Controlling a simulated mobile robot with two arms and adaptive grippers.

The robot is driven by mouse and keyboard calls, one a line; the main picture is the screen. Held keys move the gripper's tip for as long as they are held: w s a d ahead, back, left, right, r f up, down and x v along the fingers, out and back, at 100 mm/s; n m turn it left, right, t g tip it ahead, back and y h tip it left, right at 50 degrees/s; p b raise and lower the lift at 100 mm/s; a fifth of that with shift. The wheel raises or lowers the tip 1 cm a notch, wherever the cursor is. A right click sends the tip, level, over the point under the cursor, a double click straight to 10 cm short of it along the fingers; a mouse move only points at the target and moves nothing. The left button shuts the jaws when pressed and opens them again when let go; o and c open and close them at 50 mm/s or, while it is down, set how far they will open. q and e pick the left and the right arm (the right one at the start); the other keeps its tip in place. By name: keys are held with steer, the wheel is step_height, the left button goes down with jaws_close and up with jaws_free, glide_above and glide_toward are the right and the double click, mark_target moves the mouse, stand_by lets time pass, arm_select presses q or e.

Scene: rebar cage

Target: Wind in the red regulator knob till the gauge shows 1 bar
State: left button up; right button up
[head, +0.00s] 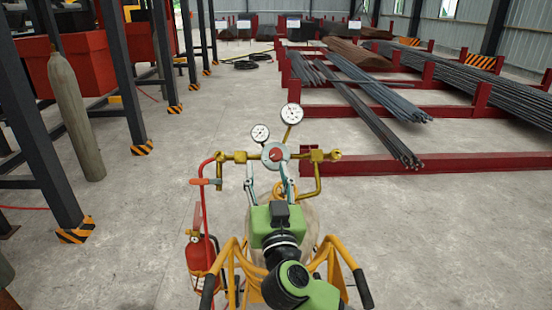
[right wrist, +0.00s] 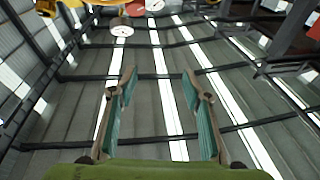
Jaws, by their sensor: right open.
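The red regulator knob (head: 276,155) faces me at the middle of a round grey regulator body on a brass pipe assembly. A larger dial gauge (head: 291,114) stands above it to the right, and a smaller gauge (head: 260,134) above it to the left. Their readings are too small to tell. My right gripper (head: 277,180) is open just below the knob, its fingers pointing up towards the regulator. In the right wrist view the empty gripper (right wrist: 160,77) has its fingers apart, with a red round part and the gauges at the top edge. My left gripper is not in view.
A trolley with yellow handles (head: 233,250) surrounds my right arm. A red hose (head: 206,205) and fire extinguisher (head: 200,254) are on its left. A grey cylinder (head: 76,118) stands further left. Red racks with rebar (head: 365,100) lie behind right. Floor is clear at lower right.

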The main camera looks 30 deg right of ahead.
mark_target(276, 156)
steer(key=d+f+g, duration=0.2)
steer(key=f, duration=0.1)
steer(key=d+f+g, duration=0.1)
steer(key=shift+w+d+f+h, duration=0.2)
steer(key=shift+w+f+h, duration=0.05)
steer(key=shift+f+h, duration=0.15)
steer(key=p+x, duration=0.3)
steer(key=x, duration=0.9)
steer(key=shift+w+d+f, duration=0.15)
steer(key=shift+w+d, duration=0.2)
steer(key=shift+w, duration=0.3)
steer(key=c, duration=1.1)
